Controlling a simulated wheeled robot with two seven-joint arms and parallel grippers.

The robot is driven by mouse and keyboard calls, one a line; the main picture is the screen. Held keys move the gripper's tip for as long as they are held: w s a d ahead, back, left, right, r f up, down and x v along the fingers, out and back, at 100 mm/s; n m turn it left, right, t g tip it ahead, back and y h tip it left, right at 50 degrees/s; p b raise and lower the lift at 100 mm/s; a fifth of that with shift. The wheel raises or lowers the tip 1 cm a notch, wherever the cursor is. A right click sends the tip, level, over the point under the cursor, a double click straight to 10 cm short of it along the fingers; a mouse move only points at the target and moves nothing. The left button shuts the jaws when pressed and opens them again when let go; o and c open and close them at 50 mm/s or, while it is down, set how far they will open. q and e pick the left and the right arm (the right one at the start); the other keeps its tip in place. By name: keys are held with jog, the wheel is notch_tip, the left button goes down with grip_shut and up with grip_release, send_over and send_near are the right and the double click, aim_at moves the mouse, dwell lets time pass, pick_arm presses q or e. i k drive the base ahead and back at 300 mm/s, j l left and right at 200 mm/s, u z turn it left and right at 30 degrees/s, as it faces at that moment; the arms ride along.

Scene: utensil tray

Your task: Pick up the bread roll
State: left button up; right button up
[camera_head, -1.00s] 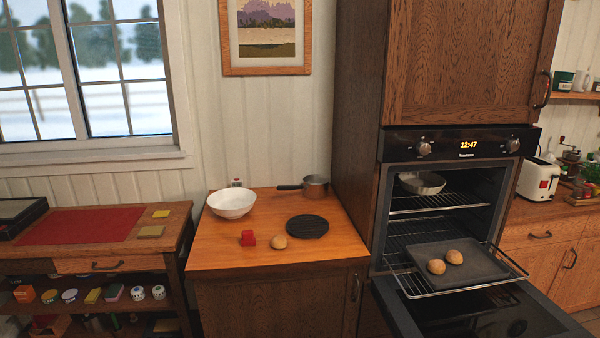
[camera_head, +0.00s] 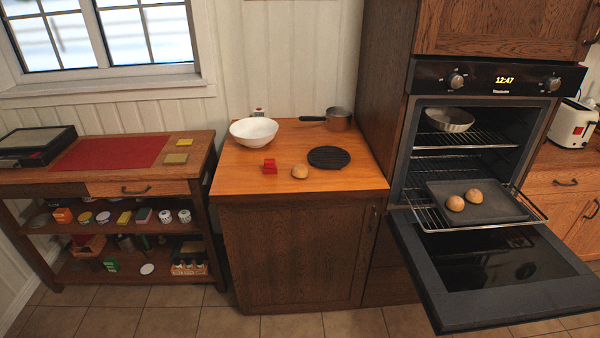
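A round, light-brown bread roll (camera_head: 300,171) sits on the wooden counter top (camera_head: 250,182), near its front edge. Two similar bread rolls lie on a dark baking tray (camera_head: 508,208) on the pulled-out oven rack: one on the left (camera_head: 455,203) and one on the right (camera_head: 474,196). Neither of my grippers shows in the head view.
On the counter are a small red object (camera_head: 269,166), a black round trivet (camera_head: 329,157), a white bowl (camera_head: 254,131) and a saucepan (camera_head: 338,119). The oven door (camera_head: 480,272) hangs open, jutting out at the right. Tiled floor (camera_head: 290,324) in front of the cabinet is clear.

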aim_at(300, 171)
jog(key=z, duration=0.3)
jog(key=i+j+z, duration=0.5)
jog(key=j+z, duration=0.25)
jog(key=j, duration=0.2)
